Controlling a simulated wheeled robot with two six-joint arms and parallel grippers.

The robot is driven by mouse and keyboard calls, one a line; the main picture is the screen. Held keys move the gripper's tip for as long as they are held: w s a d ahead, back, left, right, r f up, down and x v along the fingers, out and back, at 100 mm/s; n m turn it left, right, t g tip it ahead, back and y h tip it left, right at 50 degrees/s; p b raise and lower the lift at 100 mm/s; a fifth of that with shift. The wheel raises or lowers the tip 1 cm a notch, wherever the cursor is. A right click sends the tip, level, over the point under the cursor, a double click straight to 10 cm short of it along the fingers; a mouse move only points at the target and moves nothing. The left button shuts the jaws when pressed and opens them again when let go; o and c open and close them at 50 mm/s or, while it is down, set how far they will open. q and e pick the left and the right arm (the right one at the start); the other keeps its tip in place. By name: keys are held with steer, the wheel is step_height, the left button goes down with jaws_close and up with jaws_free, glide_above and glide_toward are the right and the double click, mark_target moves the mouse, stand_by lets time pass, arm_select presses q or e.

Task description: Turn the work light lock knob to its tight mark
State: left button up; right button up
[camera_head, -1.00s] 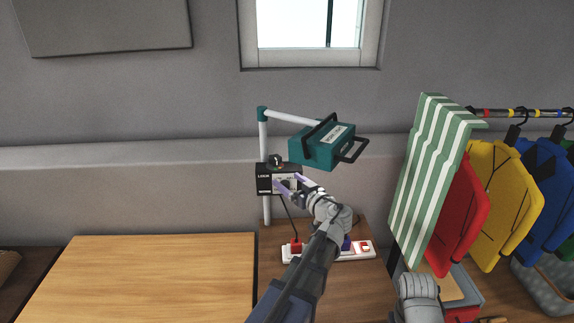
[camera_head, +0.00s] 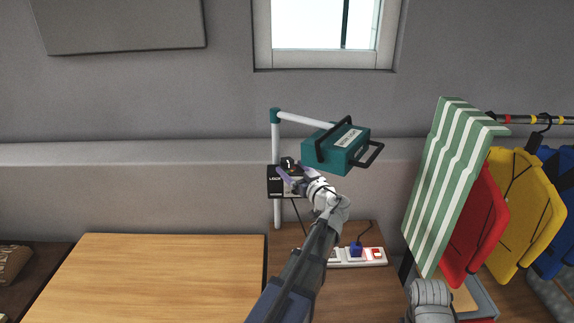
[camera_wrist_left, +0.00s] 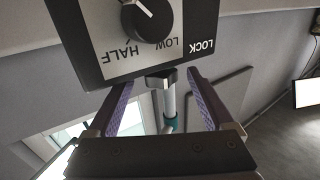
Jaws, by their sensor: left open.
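The teal work light (camera_head: 336,150) hangs from a white pole with a teal corner. On the pole sits a black control box (camera_head: 276,190) with a LOCK label. My left gripper (camera_head: 293,174) is open at the box. The box face there shows a round black dial (camera_wrist_left: 150,20) beside HALF and LOW. My right gripper is not clearly visible.
A white power strip (camera_head: 358,257) with a blue plug lies on the wood surface below. A wooden tabletop (camera_head: 160,280) is clear at left. A green striped board (camera_head: 448,180) and a rack of red, yellow and blue clothes stand at right.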

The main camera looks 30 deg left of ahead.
mark_target(290, 167)
arm_select(q)
steer(key=shift+x, duration=1.9)
steer(key=shift+c, duration=0.3)
